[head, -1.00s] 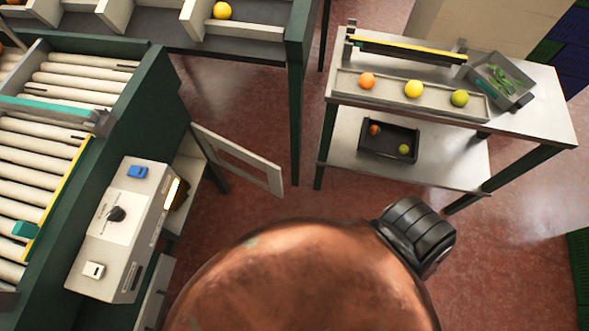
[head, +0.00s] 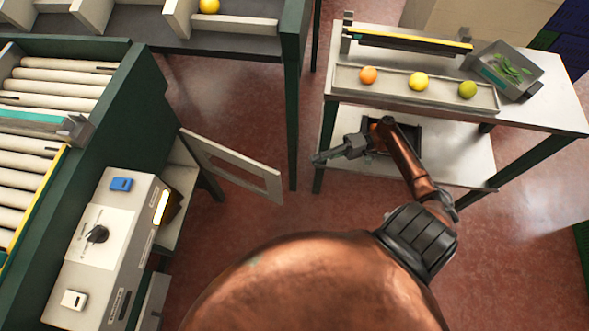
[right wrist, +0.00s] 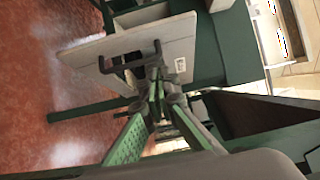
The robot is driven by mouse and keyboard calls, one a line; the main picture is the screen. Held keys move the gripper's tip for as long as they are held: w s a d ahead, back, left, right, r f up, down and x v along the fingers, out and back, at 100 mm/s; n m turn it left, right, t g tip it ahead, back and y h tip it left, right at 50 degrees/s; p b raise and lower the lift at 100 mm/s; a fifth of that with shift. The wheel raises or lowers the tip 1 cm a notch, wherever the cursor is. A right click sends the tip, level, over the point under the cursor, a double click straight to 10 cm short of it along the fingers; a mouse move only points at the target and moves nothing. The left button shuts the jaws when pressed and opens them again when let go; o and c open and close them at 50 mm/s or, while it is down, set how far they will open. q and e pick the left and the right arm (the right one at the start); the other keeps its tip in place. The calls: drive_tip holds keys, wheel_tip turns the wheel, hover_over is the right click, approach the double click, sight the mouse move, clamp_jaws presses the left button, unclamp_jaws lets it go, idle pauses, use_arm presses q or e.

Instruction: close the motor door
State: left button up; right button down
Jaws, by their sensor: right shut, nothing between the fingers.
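The motor door (head: 213,170) is a pale panel with a rectangular opening. In the head view it stands open, swung out from the side of the green conveyor frame (head: 150,100) over the red floor. My right gripper (head: 318,157) is shut and empty, to the right of the door's free edge and apart from it in the head view. In the right wrist view the gripper's fingers (right wrist: 160,80) point toward a pale panel (right wrist: 180,45) with a dark bracket, which looks like the door. Contact is hard to judge there. My left gripper is not in view.
A control box (head: 92,262) with a dark knob and blue and white switches stands at left. A metal table (head: 540,108) at right holds several fruits in a tray (head: 345,80). My right arm partly covers a dark bin (head: 408,130) on its lower shelf.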

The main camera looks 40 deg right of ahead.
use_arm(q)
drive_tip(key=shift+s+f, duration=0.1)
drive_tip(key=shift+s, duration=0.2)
use_arm(e)
drive_tip(key=s+a+x, duration=0.1)
drive_tip(key=s+x, duration=0.1)
drive_tip(key=x, duration=1)
drive_tip(key=shift+s+a, duration=0.25)
drive_tip(key=shift+a, duration=0.05)
drive_tip(key=shift+a, duration=0.1)
